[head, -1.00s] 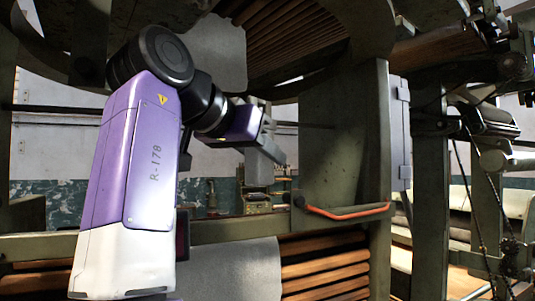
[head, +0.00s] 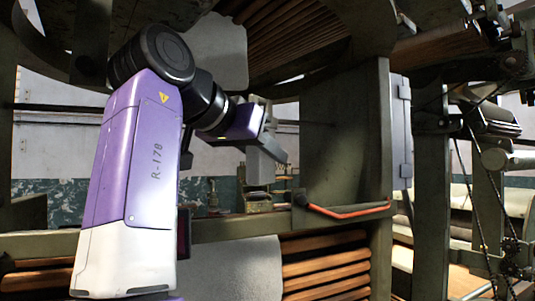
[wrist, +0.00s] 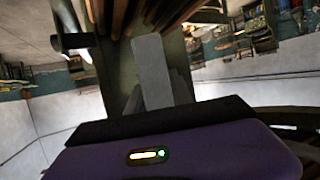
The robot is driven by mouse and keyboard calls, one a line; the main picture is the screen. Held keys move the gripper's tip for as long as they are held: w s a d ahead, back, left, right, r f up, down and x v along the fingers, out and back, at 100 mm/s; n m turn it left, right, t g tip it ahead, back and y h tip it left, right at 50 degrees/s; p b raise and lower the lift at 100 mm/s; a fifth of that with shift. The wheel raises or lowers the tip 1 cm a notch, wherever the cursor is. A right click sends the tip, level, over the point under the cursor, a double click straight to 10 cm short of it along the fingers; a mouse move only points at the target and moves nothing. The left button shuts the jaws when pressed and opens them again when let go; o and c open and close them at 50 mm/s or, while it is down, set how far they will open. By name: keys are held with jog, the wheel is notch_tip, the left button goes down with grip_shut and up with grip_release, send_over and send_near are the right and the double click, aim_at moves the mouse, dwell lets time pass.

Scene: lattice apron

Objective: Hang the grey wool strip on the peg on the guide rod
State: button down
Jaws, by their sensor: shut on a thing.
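My gripper (head: 278,155) is at the end of the purple and white arm, in the middle of the head view, with its grey fingers pointing down to the right. A flat grey piece (head: 257,168), which looks like the grey wool strip, hangs below and behind the fingers; its grip is partly hidden. In the wrist view a grey upright bar (wrist: 152,70) stands ahead of the purple hand; I cannot tell if it is a finger or the strip. A dark thin rod (head: 60,108) runs across behind the arm; I cannot tell if it is the guide rod. No peg can be made out.
A green beam (head: 230,229) crosses below, above wooden slats (head: 325,268). A curved machine frame hangs overhead. Chains and rollers (head: 500,160) are at the right.

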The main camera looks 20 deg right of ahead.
jog(key=shift+w, duration=0.4)
jog(key=shift+w, duration=1)
jog(key=shift+w, duration=0.35)
